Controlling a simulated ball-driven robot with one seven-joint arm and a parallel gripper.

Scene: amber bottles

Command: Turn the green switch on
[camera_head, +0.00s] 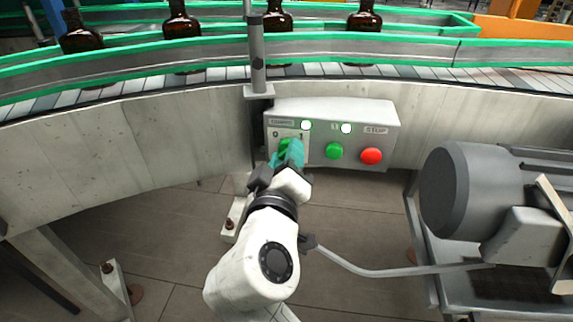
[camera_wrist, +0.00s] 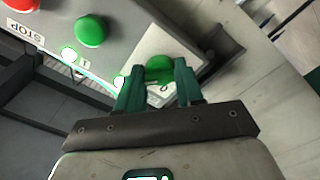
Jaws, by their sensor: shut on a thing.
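The green switch (camera_head: 284,146) is on the left of a grey control box (camera_head: 330,108), on a plate marked 0 and 1. In the wrist view the green switch (camera_wrist: 159,70) shows between my fingertips. My gripper (camera_head: 289,154) has teal fingers and is shut on the switch, hiding much of it in the head view. The gripper also shows in the wrist view (camera_wrist: 158,80), with one finger on each side of the knob. The switch's exact angle is hard to tell.
A round green button (camera_head: 335,151) and a red button (camera_head: 371,156) under a STOP label sit right of the switch. Two lamps (camera_head: 346,128) are lit. A motor (camera_head: 470,200) stands at the right. Amber bottles (camera_head: 182,22) stand on the conveyor behind.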

